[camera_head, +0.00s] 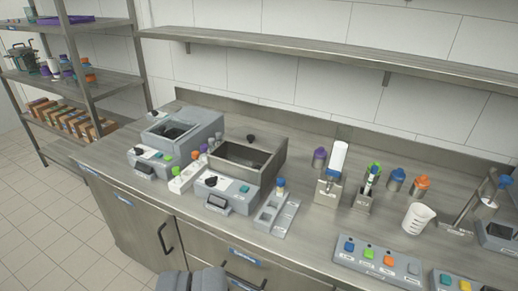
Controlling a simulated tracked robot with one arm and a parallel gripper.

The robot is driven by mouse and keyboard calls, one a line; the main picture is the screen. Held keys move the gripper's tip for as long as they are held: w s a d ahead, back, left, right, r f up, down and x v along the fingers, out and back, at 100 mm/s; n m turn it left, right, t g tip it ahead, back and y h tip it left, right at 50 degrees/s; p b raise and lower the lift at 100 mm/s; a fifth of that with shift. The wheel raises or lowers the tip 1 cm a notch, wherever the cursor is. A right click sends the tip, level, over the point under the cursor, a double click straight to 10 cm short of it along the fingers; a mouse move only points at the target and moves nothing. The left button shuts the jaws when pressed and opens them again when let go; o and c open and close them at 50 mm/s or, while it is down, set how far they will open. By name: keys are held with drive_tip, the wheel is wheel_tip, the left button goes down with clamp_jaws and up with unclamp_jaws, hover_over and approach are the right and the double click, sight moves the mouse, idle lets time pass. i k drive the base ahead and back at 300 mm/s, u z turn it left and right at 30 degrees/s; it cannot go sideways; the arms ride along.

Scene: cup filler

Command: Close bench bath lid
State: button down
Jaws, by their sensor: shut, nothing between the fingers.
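Two grey bath units stand on the steel bench. The left bath (207,126) shows a dark open basin with a small black knob (155,114) at its back left. The middle bath (268,172) also shows an open basin, with a black knob (250,138) near its back edge. Each has a front control panel with a small screen. I cannot tell which is the bench bath, and neither lid shows clearly as a separate plate. My gripper (193,279) is at the bottom edge, in front of the bench and well apart from both baths. It is shut and empty.
A white rack (184,180) with coloured caps stands between the baths. A grey holder (270,222), bottles, a white beaker (417,219) and a button panel (377,262) stand to the right. A wall shelf (330,57) runs above the bench. A shelving rack (92,80) stands at left.

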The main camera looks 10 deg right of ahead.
sight(250, 138)
drive_tip(key=u, duration=0.25)
drive_tip(key=i, duration=1.95)
drive_tip(key=z, duration=0.8)
